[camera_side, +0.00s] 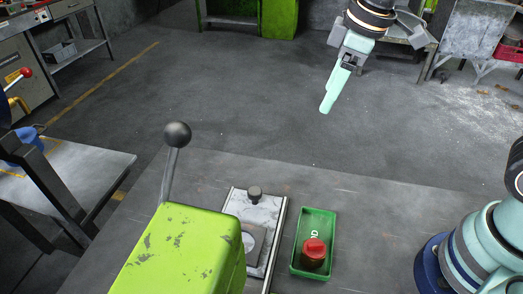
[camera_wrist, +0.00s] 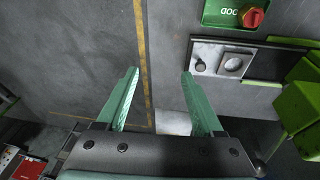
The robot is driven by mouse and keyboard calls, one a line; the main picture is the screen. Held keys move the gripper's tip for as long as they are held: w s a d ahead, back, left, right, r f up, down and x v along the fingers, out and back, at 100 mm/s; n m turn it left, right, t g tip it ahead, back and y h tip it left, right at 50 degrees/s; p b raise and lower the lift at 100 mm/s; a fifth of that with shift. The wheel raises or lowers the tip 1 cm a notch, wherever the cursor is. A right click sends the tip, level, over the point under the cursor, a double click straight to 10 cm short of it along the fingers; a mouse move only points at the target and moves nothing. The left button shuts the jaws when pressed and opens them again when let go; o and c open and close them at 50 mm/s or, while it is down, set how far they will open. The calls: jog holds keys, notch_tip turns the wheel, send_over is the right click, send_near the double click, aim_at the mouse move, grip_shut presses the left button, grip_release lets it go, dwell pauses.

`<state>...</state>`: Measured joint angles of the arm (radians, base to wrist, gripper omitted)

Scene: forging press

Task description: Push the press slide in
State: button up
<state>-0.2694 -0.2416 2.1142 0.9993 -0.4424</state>
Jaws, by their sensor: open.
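The press slide (camera_side: 262,212) is a light metal plate with a black knob (camera_side: 254,192) at its far end, and it sticks out from beside the green press body (camera_side: 180,250). A square die with a round recess sits on it, partly hidden by the press in the side view. In the wrist view the slide (camera_wrist: 210,53) and its knob (camera_wrist: 199,68) lie right of the fingers. My gripper (camera_side: 326,108) is in the air, beyond and right of the slide, touching nothing. Its mint fingers (camera_wrist: 159,72) are apart and empty.
A green tray (camera_side: 330,222) with a red-topped piece (camera_side: 314,250) stands just right of the slide. A lever with a black ball (camera_side: 177,134) rises from behind the press. The grey tabletop (camera_side: 400,215) beyond and right of the tray is clear.

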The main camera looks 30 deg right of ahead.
jog(key=w+a+f+n+g, duration=0.2)
jog(key=a+f+n, duration=0.3)
jog(key=a, duration=0.4)
jog(key=n, duration=0.5)
send_near(255, 191)
jog(key=shift+g+h, duration=0.4)
jog(key=f, duration=0.8)
jog(key=shift+w+a+f, duration=0.35)
jog(key=shift+w, duration=0.05)
grip_shut()
